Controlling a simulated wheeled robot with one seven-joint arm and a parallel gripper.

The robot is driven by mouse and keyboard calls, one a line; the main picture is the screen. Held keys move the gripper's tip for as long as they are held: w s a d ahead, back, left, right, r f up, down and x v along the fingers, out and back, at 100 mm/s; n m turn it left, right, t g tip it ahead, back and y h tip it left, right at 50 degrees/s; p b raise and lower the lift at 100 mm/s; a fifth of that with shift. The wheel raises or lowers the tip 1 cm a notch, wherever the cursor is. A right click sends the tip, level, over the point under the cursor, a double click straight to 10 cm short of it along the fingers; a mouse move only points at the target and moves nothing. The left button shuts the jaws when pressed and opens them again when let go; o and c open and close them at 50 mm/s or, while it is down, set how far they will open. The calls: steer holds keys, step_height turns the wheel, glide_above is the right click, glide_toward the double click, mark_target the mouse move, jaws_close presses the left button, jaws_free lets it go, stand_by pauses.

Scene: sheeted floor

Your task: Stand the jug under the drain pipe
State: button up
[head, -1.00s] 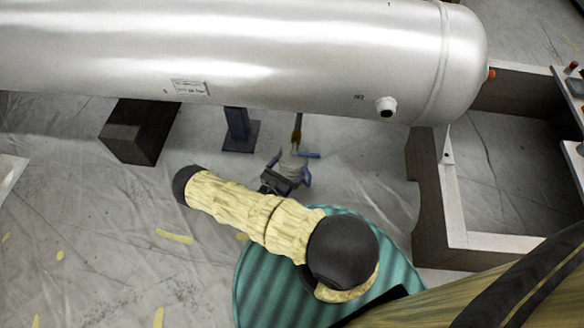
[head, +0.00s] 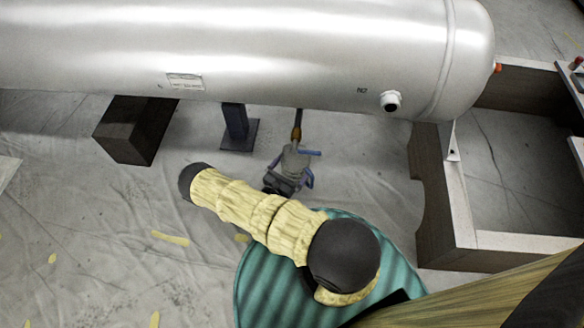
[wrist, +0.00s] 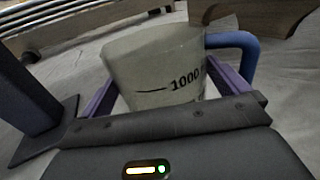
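The jug (head: 295,162) is pale grey and translucent, with a blue handle. In the wrist view the jug (wrist: 158,70) fills the middle, its "1000" mark facing me and its handle at the right. My gripper (wrist: 165,88) has its purple fingers on opposite sides of the jug, against its walls, and appears shut on it. In the head view my gripper (head: 288,178) is at the jug's near side. The jug's base is hidden.
The silver tank (head: 250,45) spans the top. A dark block (head: 135,130) and a blue-grey post (head: 236,125) stand left of the pipe. A wooden support frame (head: 440,195) stands at the right. Sheeted floor at the left is mostly clear.

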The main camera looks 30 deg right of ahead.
steer(key=shift+r, duration=0.2)
steer(key=shift+s+a, duration=0.1)
steer(key=shift+a, duration=0.05)
steer(key=p+v, duration=0.1)
steer(key=v, duration=1)
steer(key=shift+a, duration=0.25)
steer(key=shift+s+r, duration=0.1)
steer(key=s+r+m+g+y, duration=0.3)
steer(key=r+m+y, duration=0.5)
steer(key=r, duration=1.1)
steer(key=s+a+r+m+g+y, duration=0.1)
steer(key=s+r+m+g+y, duration=0.2)
steer(key=r+m+y, duration=0.4)
step_height(320, 180, up, 13)
steer(key=m, duration=0.8)
steer(key=shift+r+m+y, duration=0.2)
steer(key=shift+m+y, duration=0.2)
